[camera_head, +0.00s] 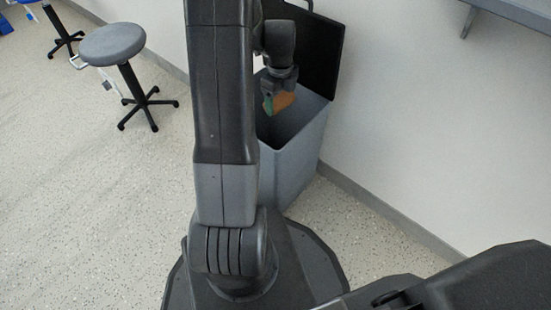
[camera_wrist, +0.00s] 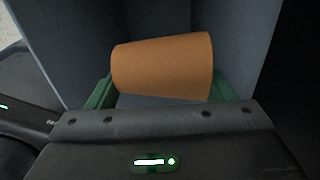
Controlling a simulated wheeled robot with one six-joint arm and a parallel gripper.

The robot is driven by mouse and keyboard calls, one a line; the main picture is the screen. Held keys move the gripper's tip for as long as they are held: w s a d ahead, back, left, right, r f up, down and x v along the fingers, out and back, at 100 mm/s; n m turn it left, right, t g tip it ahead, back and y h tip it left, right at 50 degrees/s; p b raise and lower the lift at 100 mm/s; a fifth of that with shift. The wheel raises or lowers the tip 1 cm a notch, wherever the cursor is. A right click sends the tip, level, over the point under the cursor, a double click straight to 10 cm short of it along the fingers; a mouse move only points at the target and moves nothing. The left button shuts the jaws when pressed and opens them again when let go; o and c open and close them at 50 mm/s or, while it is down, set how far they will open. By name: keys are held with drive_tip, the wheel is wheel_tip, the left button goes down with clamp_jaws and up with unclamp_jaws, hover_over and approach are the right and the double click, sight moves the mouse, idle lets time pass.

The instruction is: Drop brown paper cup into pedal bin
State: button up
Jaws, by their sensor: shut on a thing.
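The brown paper cup (camera_wrist: 163,66) lies sideways between the green fingers of my gripper (camera_wrist: 165,92) in the wrist view. My gripper is shut on it. In the head view the cup (camera_head: 284,100) shows as a small orange-brown patch under my gripper (camera_head: 272,103). The grey pedal bin (camera_head: 295,160) stands against the wall with its dark lid (camera_head: 318,50) raised. The cup and gripper are over or within the bin's open mouth. Grey bin walls surround the cup in the wrist view. My arm hides part of the bin's left side.
A grey round stool (camera_head: 112,44) on a black base stands at the left, with another stool base (camera_head: 62,32) behind it. A white wall is behind and right of the bin. A grey shelf edge (camera_head: 510,14) juts out at the top right.

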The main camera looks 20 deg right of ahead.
drive_tip(key=shift+f, duration=0.1)
drive_tip(key=o, duration=1)
wheel_tip(320, 180, up, 14)
drive_tip(key=p, duration=0.5)
drive_tip(key=shift+f, duration=0.2)
wheel_tip(320, 180, down, 14)
drive_tip(key=b, duration=0.4)
drive_tip(key=shift+r+b, duration=0.25)
drive_tip(key=shift+b, duration=0.1)
drive_tip(key=shift+r+p, duration=1.3)
drive_tip(key=shift+r, duration=0.4)
drive_tip(key=shift+f, duration=0.1)
